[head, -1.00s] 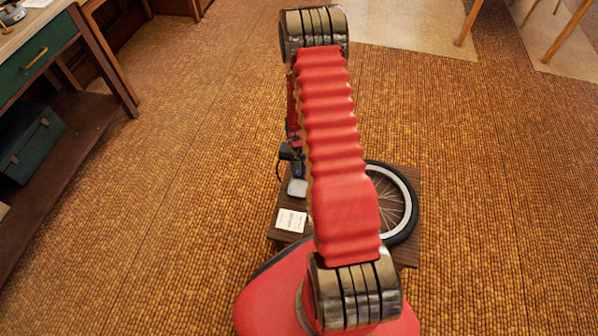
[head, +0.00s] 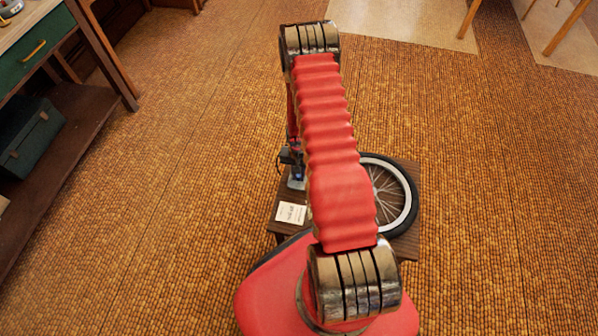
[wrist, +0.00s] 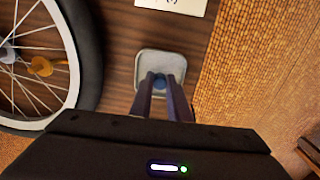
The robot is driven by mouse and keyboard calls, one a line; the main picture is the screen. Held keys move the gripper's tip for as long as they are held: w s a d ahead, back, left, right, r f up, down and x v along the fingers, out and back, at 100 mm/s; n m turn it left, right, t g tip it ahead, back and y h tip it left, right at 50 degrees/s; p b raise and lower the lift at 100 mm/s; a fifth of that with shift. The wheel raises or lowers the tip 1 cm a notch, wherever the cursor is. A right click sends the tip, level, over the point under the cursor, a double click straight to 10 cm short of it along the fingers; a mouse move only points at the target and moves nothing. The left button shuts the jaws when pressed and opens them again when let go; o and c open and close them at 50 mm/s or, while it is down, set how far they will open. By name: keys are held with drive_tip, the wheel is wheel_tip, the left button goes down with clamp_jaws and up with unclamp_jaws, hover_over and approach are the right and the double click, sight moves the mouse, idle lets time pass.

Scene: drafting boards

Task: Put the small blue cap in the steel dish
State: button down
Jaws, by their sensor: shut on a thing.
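The small blue cap (wrist: 160,81) is between the fingertips of my gripper (wrist: 160,88), which is shut on it. In the wrist view the cap and fingertips are over the steel dish (wrist: 148,60), a small grey square dish with rounded corners. I cannot tell whether the cap touches the dish floor. The fingers hide the near part of the dish.
A spoked wheel (head: 406,222) with a black tyre lies on the low dark wooden board (head: 408,250), beside the dish. A green toolbox (head: 28,138) sits on a shelf at left.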

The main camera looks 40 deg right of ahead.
drive_tip(key=shift+f, duration=0.55)
drive_tip(key=c, duration=1.6)
unclamp_jaws()
drive_tip(key=shift+r, duration=6.85)
